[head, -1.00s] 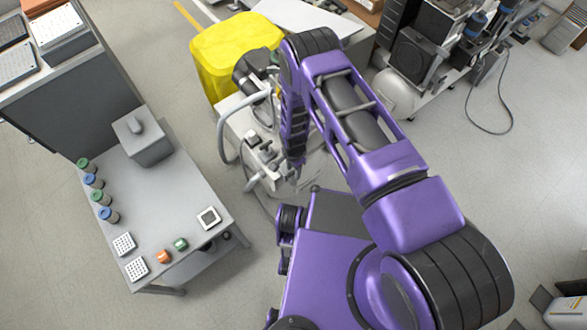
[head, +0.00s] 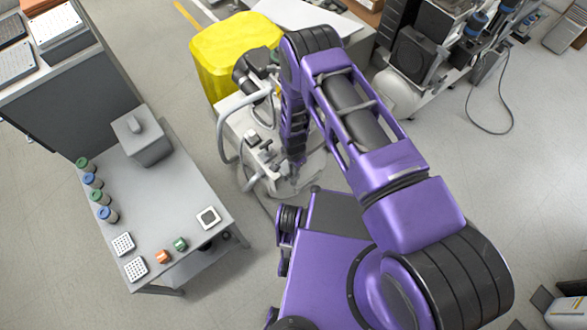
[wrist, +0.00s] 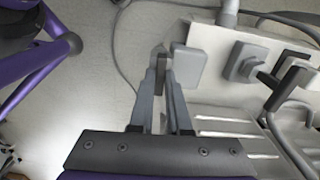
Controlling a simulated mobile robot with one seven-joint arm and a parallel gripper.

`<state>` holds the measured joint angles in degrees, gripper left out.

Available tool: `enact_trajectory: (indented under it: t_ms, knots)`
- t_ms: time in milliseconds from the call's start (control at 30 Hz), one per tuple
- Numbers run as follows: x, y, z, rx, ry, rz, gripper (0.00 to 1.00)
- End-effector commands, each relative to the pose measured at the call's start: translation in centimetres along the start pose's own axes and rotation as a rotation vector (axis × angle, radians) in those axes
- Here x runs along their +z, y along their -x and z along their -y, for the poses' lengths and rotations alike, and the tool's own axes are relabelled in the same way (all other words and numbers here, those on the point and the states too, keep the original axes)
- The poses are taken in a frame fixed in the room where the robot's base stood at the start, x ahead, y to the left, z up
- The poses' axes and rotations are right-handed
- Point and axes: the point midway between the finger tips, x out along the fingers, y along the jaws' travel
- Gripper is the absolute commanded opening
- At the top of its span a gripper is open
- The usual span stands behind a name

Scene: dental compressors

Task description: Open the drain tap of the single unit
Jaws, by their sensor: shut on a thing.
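The single unit (head: 236,122) is a pale compressor with grey hoses, left of my arm in the head view and partly hidden by it. Its pale body (wrist: 215,42) fills the right of the wrist view. My gripper (wrist: 160,68) has its two grey fingers closed on a small dark grey piece (wrist: 160,62) at the unit's left side, which looks like the drain tap's handle. The fingers hide part of it, so its angle is hard to tell. In the head view my gripper (head: 294,186) is small, low beside the unit.
A light grey square block (wrist: 187,65) sits just right of the fingertips. A yellow bin (head: 225,55) stands behind the unit. A grey table (head: 165,205) with jars and small blocks stands left. Larger compressor equipment (head: 415,60) is at back right.

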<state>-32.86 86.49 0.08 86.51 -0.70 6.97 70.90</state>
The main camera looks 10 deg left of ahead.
Motion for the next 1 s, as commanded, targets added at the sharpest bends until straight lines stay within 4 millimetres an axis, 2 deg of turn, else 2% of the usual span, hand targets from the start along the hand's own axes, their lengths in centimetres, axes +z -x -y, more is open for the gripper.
enact_trajectory:
  t_ms: [267, 1000]
  knots:
    - [-0.02, -0.37, 0.05, 0.0, 0.189, 0.0, 0.0]
    - [0.01, -0.3, 0.01, 0.0, 0.892, 0.001, 0.0]
